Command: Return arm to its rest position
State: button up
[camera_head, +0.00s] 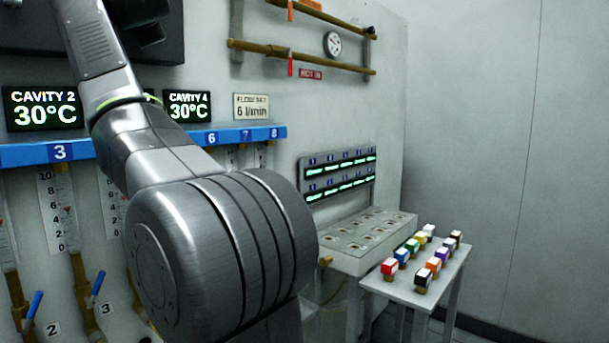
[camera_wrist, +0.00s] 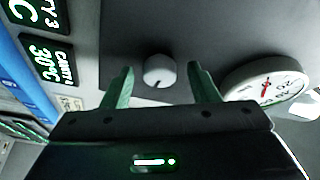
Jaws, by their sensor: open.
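My arm shows large at the left of the head view, reaching up past the top edge. My gripper is out of the head view. In the wrist view my gripper (camera_wrist: 160,88) has its two green-tinted fingers apart, with nothing held between them. A round white knob (camera_wrist: 159,70) on a dark grey panel (camera_wrist: 130,25) shows behind the gap between the fingers. I cannot tell how far it is from the fingertips. A round white gauge (camera_wrist: 266,85) with a red needle is right of the right finger, partly hidden by my gripper body.
A blue rail (camera_head: 205,138) and displays (camera_head: 43,108) line the left wall. Pipes with a gauge (camera_head: 333,44) run above. A grey box with slots (camera_head: 345,254) and a small table (camera_head: 440,287) with several coloured blocks stand at right. The right wall area is clear.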

jog(key=n+y+p, duration=0.1)
jog(key=n, duration=0.2)
jog(key=n+y+p, duration=0.1)
jog(key=n+y, duration=0.1)
jog(key=n, duration=0.2)
jog(key=n+y+p, duration=0.1)
jog(key=n+p, duration=0.1)
jog(key=n, duration=0.2)
jog(key=shift+w+d+y, duration=0.1)
jog(key=shift+w+y, duration=0.15)
jog(key=shift+y, duration=0.15)
jog(key=n+y+p, duration=0.1)
jog(key=n+p, duration=0.2)
jog(key=p, duration=0.3)
jog(key=shift+w+d+g+p, duration=0.1)
jog(key=shift+g+p, duration=0.2)
jog(key=shift+p, duration=0.1)
jog(key=shift+f+n+g+y+p, duration=0.25)
jog(key=shift+n+y+p, duration=0.25)
jog(key=shift+n+p, duration=0.55)
jog(key=shift+d+f, duration=0.1)
